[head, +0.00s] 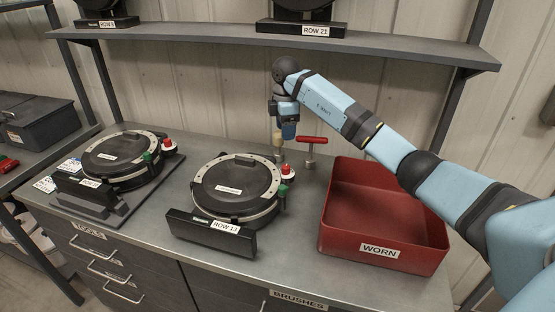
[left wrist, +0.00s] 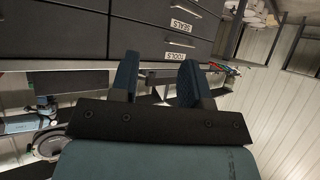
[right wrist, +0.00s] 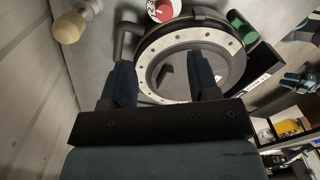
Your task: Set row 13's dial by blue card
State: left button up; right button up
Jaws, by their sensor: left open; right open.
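The row 13 seed meter (head: 238,205) is a round black unit with a pale ring, behind a black plate labelled ROW 13 (head: 226,228). At its right side are a red-and-white knob (head: 288,170) and a green knob (head: 283,190). My right gripper (head: 288,130) points down behind this knob. In the right wrist view it is open and empty (right wrist: 165,80), with the meter's ringed lid (right wrist: 190,60) beyond its fingers. My left gripper (left wrist: 155,75) is open and empty, facing drawers. A card with some blue (head: 70,165) lies by the left meter; its print is unreadable.
A red bin labelled WORN (head: 385,215) stands right of the meter. A red T-handle (head: 312,141) and a pale wooden-looking knob (right wrist: 68,27) stand at the back. Another meter (head: 120,158) sits on the left. A shelf (head: 270,38) hangs over the bench's back.

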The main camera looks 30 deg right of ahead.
aim_at(286, 166)
jog(key=f, duration=0.2)
jog(key=s+f, duration=0.1)
jog(key=shift+s+a+f, duration=0.1)
jog(key=shift+f, duration=0.25)
pick_arm(q)
jog(key=shift+s+d+r+p, duration=0.15)
jog(key=shift+s+p, duration=0.1)
jog(key=shift+s, duration=0.25)
jog(key=shift+s+a+r+p, duration=0.1)
jog(key=shift+s+p, duration=0.15)
jog(key=shift+s, duration=0.25)
pick_arm(e)
jog(key=f, duration=0.9)
jog(key=shift+w+f, duration=0.2)
jog(key=shift+f, duration=0.1)
jog(key=shift+c, duration=0.2)
jog(key=c, duration=0.9)
